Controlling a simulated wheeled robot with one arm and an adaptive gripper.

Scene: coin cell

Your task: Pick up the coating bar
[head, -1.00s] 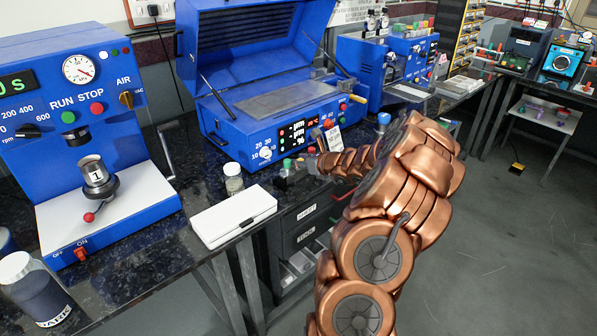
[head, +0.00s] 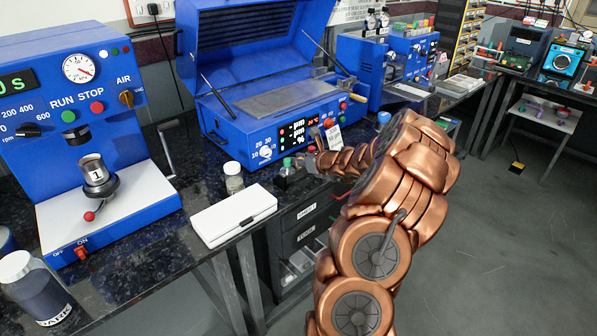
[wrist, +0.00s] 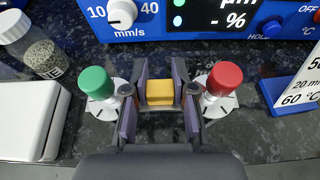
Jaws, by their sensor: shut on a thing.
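The coating bar shows in the wrist view with a green knob (wrist: 95,82) at its left, a red knob (wrist: 223,78) at its right and a yellow block (wrist: 160,94) in the middle. My gripper (wrist: 160,100) is shut on the coating bar around this middle block, with its purple-padded fingers on either side. The lower part of the bar is hidden by my gripper. In the head view the green knob (head: 287,162) is small, in front of the blue coater. I cannot tell whether the bar touches the bench.
The blue coater (head: 215,128) with its lid raised stands just behind. A card on a blue stand (wrist: 290,92) is close on the right.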

